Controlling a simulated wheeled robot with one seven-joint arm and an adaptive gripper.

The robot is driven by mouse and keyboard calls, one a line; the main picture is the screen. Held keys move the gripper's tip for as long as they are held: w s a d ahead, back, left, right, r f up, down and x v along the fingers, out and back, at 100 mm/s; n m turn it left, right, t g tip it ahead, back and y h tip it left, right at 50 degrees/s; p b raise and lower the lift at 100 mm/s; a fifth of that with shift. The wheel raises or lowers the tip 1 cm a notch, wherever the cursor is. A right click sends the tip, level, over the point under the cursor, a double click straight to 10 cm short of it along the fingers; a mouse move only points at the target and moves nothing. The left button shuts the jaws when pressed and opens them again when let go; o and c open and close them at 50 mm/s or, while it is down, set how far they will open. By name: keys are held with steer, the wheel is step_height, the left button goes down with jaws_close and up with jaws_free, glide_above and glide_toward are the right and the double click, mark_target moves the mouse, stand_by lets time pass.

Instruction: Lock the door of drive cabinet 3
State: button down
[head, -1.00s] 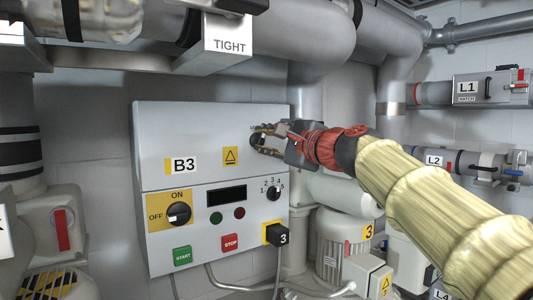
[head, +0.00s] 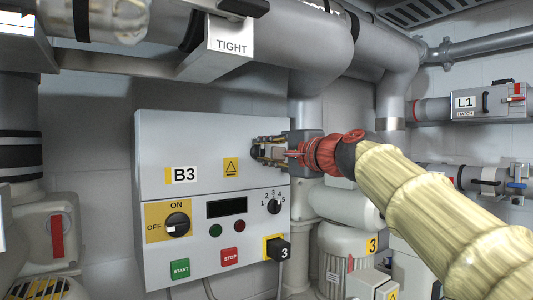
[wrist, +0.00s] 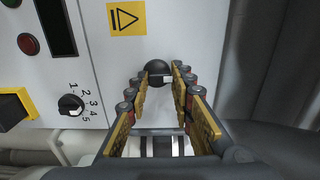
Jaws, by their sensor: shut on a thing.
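Drive cabinet 3 (head: 160,135) is a grey wall box labelled B3, with its upper door flush against the front. A round black door lock knob (wrist: 156,71) with a white mark sits near the door's right edge. My gripper (head: 262,150) reaches it from the right in the head view. In the wrist view, the fingertips (wrist: 163,70) are closed on both sides of the knob. The fingers partly hide the knob in the head view, and I cannot tell whether it is locked.
Below the door are the ON/OFF switch (head: 177,225), green START button (head: 180,269), red STOP button (head: 229,257) and numbered selector (head: 274,206). A large pipe (head: 290,40) runs above, and a motor (head: 345,245) stands at right.

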steer(key=shift+f, duration=0.15)
steer(key=c, duration=1.5)
jaws_free()
steer(key=shift+c, duration=0.2)
steer(key=v, duration=1.2)
